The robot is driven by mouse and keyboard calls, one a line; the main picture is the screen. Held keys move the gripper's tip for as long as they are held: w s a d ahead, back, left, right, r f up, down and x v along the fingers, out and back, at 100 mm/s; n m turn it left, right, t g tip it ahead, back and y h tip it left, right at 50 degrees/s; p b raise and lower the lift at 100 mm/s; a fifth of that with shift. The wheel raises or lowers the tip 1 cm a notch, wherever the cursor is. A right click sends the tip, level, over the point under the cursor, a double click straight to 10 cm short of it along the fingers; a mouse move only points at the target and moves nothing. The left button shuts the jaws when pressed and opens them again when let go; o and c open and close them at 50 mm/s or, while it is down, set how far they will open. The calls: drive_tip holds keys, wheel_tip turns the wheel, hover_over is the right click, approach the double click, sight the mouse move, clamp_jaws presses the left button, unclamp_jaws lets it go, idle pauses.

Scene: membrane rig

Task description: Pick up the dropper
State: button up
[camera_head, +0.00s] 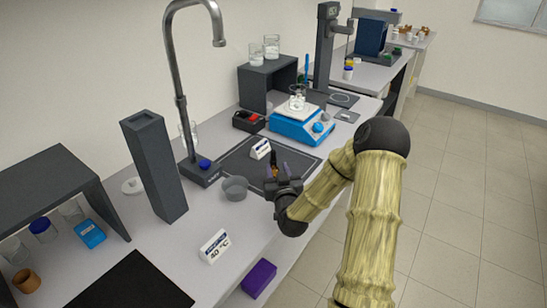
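My gripper (281,182) is over the front part of the dark square mat (235,165) on the bench. It is small in the picture, and I cannot see whether its fingers are apart or closed. A small slender upright thing with a brown-orange part (274,169) shows right at the fingertips. It may be the dropper, but it is too small to be sure. I cannot tell whether it is between the fingers or just behind them.
A grey cup (235,189) stands left of my gripper, and a white label sign (260,149) behind it. A blue hotplate (303,124) with a beaker is further back. A tall faucet (181,110) and a dark square column (155,170) stand to the left. A "40 °C" sign (214,246) is nearer.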

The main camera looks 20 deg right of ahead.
sight(274, 158)
drive_tip(key=shift+w+d, duration=0.15)
drive_tip(key=shift+w, duration=0.6)
drive_tip(key=shift+w, duration=0.1)
drive_tip(key=shift+w+r+p, duration=0.15)
drive_tip(key=shift+w+p, duration=0.1)
drive_tip(key=shift+p, duration=0.1)
drive_tip(key=w, duration=0.1)
drive_tip(key=w+p, duration=0.1)
drive_tip(key=w, duration=0.1)
drive_tip(key=shift+w+d+r, duration=0.15)
drive_tip(key=shift+w+d, duration=0.05)
drive_tip(key=shift+d, duration=0.1)
drive_tip(key=shift+w+d, duration=0.1)
drive_tip(key=shift+w, duration=0.4)
drive_tip(key=c, duration=0.6)
